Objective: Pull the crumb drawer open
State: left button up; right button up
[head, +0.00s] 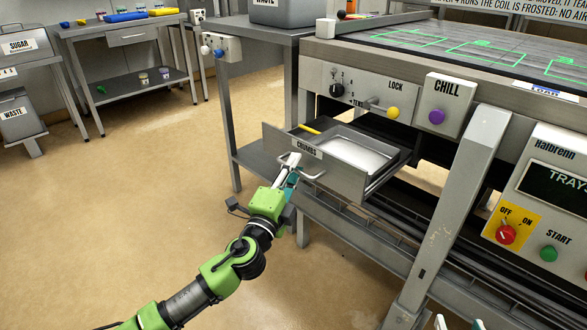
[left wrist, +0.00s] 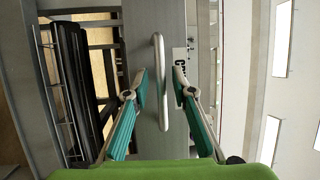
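The crumb drawer, labelled CRUMBS (head: 343,180), stands pulled out from under the machine. Its inside shows a pale, shallow pan and a yellow stick (head: 309,129). The drawer's bar handle (head: 313,176) is on its front; it also shows upright in the left wrist view (left wrist: 160,85). My left gripper (head: 289,160) is at the handle. In the left wrist view its fingers (left wrist: 161,82) are apart, one on each side of the bar, with gaps visible. My right gripper (head: 458,324) shows only as separated fingertips at the bottom edge.
The machine's slanted leg (head: 455,200) stands right of the drawer. A knob panel (head: 360,92) is above it. A steel side table (head: 255,30) stands behind, left of the machine. The floor (head: 130,190) left of the drawer is clear.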

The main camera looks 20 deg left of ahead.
dwell(0.3)
pick_arm(q)
jog(key=s+f, duration=0.2)
jog(key=s, duration=0.9)
jog(key=shift+s+d, duration=0.3)
jog(key=shift+s, duration=0.1)
jog(key=shift+f, duration=0.1)
